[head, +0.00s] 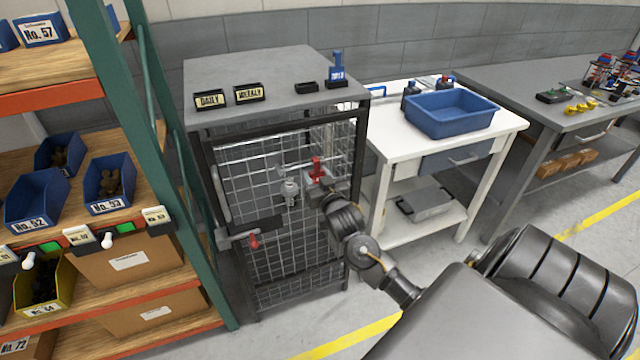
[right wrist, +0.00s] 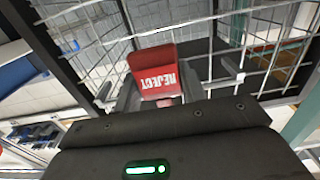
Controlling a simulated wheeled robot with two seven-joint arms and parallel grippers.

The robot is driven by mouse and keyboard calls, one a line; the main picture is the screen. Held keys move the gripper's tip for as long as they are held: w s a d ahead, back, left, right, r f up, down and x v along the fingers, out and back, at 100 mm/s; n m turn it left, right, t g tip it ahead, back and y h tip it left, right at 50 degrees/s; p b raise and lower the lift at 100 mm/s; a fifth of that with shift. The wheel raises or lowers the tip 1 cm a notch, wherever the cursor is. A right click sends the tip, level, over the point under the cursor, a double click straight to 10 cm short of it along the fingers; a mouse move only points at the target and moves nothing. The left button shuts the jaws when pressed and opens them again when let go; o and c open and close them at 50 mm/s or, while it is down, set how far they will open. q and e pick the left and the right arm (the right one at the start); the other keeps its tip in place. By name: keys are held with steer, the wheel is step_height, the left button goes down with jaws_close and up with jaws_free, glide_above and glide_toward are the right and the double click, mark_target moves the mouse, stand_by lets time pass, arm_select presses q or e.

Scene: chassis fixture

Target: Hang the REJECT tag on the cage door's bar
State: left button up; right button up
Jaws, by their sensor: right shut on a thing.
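The red REJECT tag (head: 317,168) is held in my right gripper (head: 317,181), in front of the upper right part of the cage door. In the right wrist view the tag (right wrist: 152,72) sits between the fingers, its white lettering upside down, with wire mesh close behind it. I cannot tell whether the tag touches the cage. The cage door (head: 262,165) is wire mesh in a dark frame, under a grey top. Its latch has a red knob (head: 254,241). I cannot tell which bar is the door's hanging bar. My left gripper is not in view.
A grey metal part (head: 290,191) shows behind the mesh. DAILY (head: 209,100) and WEEKLY (head: 249,93) holders stand on the cage top (head: 285,68). A white cart with a blue tub (head: 450,115) stands close on the right, and shelving with bins on the left.

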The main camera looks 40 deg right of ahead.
steer(key=shift+b+x, duration=0.5)
steer(key=shift+x, duration=0.45)
steer(key=shift+f, duration=0.5)
steer(key=o, duration=0.9)
steer(key=shift+s+f, duration=0.1)
steer(key=shift+s, duration=0.05)
